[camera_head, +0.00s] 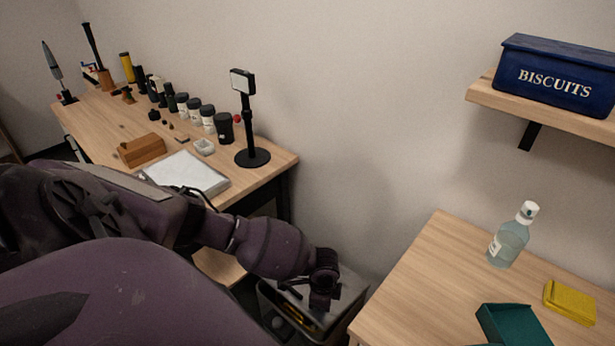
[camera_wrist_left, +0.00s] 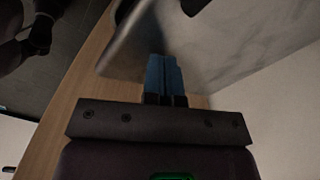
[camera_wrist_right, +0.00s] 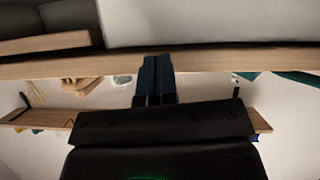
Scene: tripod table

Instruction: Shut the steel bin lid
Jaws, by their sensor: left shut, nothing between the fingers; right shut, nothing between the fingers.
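The steel bin (camera_head: 335,325) stands on the floor between the two tables. Its grey lid (camera_head: 350,289) is at the back, behind my gripper, and the mouth is partly uncovered, with dark and yellow contents showing. My left gripper (camera_head: 322,300) is over the bin, close to the lid, shut and empty. In the left wrist view its blue fingers (camera_wrist_left: 164,75) are shut in front of a grey metal surface, the lid (camera_wrist_left: 132,45); contact cannot be told. My arm hides part of the bin. My right gripper shows only in its wrist view (camera_wrist_right: 155,75), shut and empty, near a wooden edge.
A shelf (camera_head: 480,92) carries a blue biscuit tin (camera_head: 556,75). The left table (camera_head: 95,125) holds a black stand (camera_head: 252,157), cups and a wooden block (camera_head: 142,149).

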